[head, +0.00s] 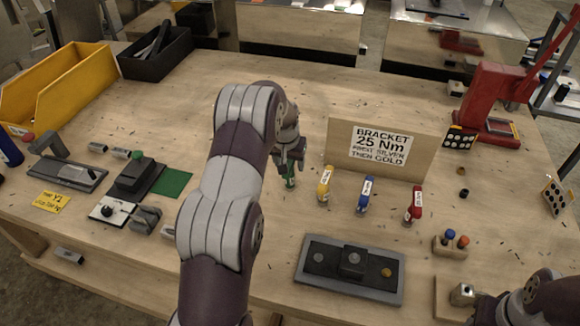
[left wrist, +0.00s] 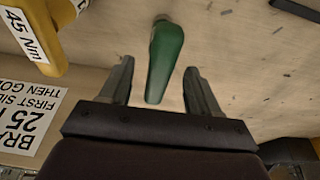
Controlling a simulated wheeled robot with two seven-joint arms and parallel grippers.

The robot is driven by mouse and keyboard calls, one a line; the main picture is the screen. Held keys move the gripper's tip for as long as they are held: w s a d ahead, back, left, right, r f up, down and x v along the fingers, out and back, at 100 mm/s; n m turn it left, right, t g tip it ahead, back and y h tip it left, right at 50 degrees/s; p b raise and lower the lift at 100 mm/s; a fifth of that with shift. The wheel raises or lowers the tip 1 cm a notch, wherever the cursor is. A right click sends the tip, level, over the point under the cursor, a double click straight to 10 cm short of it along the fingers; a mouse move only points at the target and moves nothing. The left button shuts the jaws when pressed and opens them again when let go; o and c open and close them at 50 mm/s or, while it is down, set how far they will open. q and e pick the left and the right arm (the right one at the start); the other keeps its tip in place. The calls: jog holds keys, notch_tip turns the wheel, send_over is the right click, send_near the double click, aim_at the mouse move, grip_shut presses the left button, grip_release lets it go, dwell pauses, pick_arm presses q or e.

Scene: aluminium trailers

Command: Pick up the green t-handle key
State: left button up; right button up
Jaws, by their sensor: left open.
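In the left wrist view, the green handle (left wrist: 165,58) lies between the two open fingers of my left gripper (left wrist: 159,68), with a gap on each side. The fingers do not appear closed on it. The key's lower part is hard to see. Part of my right arm shows at the bottom right of the head view, but I cannot make out its gripper.
Yellow (head: 325,183), blue (head: 365,195) and red (head: 414,205) keys stand to the right. A sign board (head: 378,150) stands behind them. A grey plate fixture (head: 312,277) lies in front. A red press (head: 490,100) stands at the right. Bench behind my left gripper is clear.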

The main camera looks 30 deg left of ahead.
pick_arm(q)
jog(key=shift+w+f, duration=0.15)
jog(key=shift+f, duration=0.4)
jog(key=shift+d+f, duration=0.1)
jog(key=shift+f, duration=0.4)
jog(key=shift+c, duration=0.6)
grip_shut()
pick_arm(e)
jog(key=shift+s+d+r, duration=0.15)
jog(key=shift+s+r, duration=0.1)
jog(key=shift+r, duration=0.3)
pick_arm(q)
notch_tip(320, 180, up, 9)
jog(key=shift+r+b, duration=0.2)
jog(key=shift+b, duration=0.85)
jog(key=shift+w+r, duration=0.1)
jog(key=shift+r, duration=0.25)
pick_arm(e)
notch_tip(320, 180, down, 2)
jog(key=shift+f, duration=0.15)
